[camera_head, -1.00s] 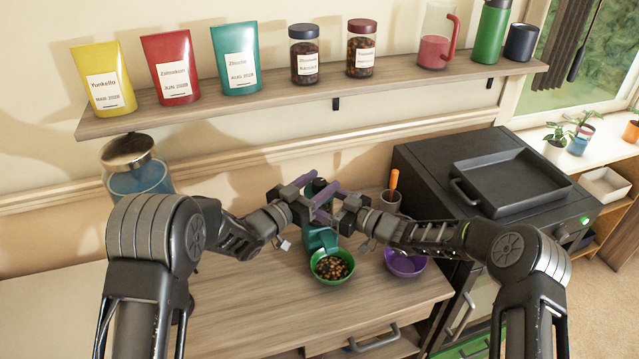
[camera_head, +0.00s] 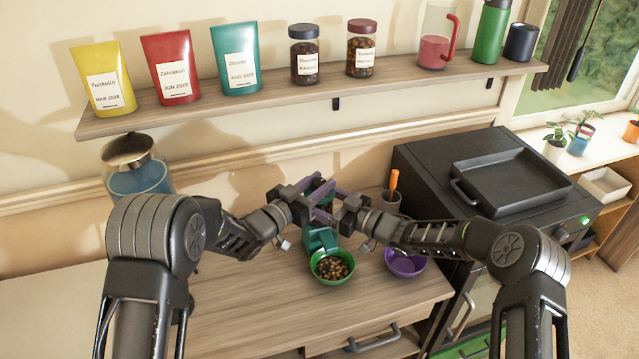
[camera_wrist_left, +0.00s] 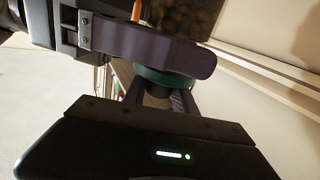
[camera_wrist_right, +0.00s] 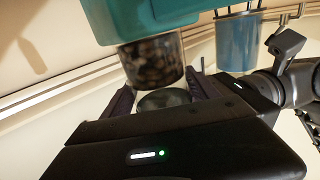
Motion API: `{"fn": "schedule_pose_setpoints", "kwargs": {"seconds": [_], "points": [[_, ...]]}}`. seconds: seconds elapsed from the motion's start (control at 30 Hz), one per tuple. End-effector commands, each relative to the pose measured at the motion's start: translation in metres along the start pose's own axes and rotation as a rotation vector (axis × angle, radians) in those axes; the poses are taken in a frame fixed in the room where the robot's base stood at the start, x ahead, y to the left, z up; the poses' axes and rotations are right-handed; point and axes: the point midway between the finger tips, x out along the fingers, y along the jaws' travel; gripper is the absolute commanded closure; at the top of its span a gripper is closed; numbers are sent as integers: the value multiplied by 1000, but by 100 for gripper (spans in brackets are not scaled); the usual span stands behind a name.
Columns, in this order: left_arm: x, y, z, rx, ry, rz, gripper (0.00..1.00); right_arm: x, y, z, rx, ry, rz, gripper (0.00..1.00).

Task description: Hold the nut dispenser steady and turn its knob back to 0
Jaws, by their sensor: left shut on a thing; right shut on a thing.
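The nut dispenser has a teal body (camera_head: 320,239) and a clear nut jar, seen in the right wrist view (camera_wrist_right: 152,62). Its upper part is mostly hidden by my grippers in the head view. My left gripper (camera_head: 316,196) is shut at the dispenser's top, with a dark knob-like piece (camera_wrist_left: 158,98) between its fingers beside a green ring (camera_wrist_left: 160,80). My right gripper (camera_head: 330,209) is shut on the dispenser's upper part from the right; a dark green round part (camera_wrist_right: 165,98) shows between its fingers. The knob's marks are not readable.
A green bowl of nuts (camera_head: 332,267) stands under the dispenser and a purple bowl (camera_head: 405,262) to its right. A cup with an orange-handled tool (camera_head: 392,198) stands behind. A blue jar (camera_head: 138,172) is at left. A shelf (camera_head: 300,92) runs above.

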Motion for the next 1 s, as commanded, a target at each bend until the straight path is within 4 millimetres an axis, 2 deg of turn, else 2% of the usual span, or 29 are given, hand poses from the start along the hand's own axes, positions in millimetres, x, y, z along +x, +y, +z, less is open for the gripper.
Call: {"fn": "schedule_pose_setpoints", "kwargs": {"seconds": [0.47,1.0], "points": [[1,0,-2,-3,13,-104,100,0,-1,0,2,0,-2,100],[2,2,-2,1,32,-522,100,0,-2,1,0,0,-4,100]]}}
